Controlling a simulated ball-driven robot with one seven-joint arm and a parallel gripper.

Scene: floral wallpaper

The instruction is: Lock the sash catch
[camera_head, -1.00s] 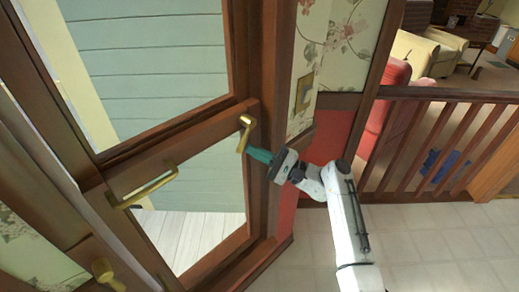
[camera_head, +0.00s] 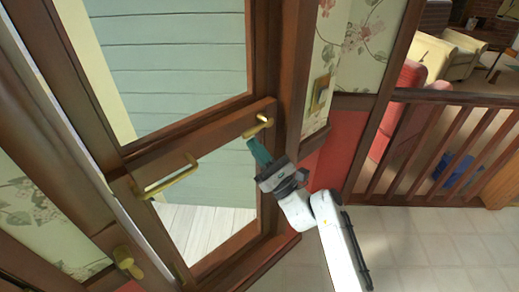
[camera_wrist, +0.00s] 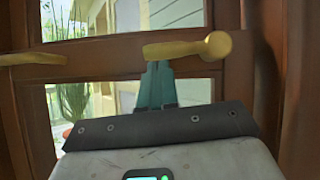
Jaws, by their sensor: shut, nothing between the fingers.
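The brass sash catch (camera_head: 258,127) is on the right end of the wooden rail between the upper and lower panes. In the wrist view the catch (camera_wrist: 185,48) has its round pivot at the right, and its lever points left, nearly level along the rail. My gripper (camera_head: 253,145) has teal fingers pressed together, with nothing between them.
A wooden post and floral wall (camera_head: 350,60) stand close on the right of the window. A wooden railing (camera_head: 455,150) is farther right, above open tiled floor (camera_head: 430,235).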

